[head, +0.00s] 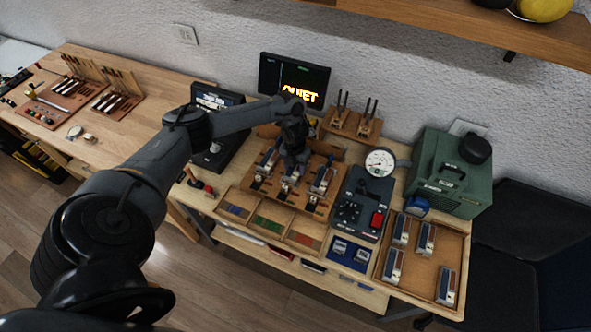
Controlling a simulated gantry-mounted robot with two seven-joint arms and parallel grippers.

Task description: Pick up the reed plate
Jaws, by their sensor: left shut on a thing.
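My left gripper (291,172) is over the middle of a wooden rack (333,154), pointing down, and is shut on a piece there. The piece looks like a silver reed plate (285,188), mostly hidden by the fingers; I cannot tell whether it is lifted clear of the rack. Similar dark and silver pieces stand on either side, one at left (265,163) and one at right (321,180). My right gripper is not in view.
A dark control box (359,203) with a red button, a round gauge (380,162) and a green case (447,178) stand near the rack. Divided bins (270,221) lie in front; a screen (294,79) stands behind.

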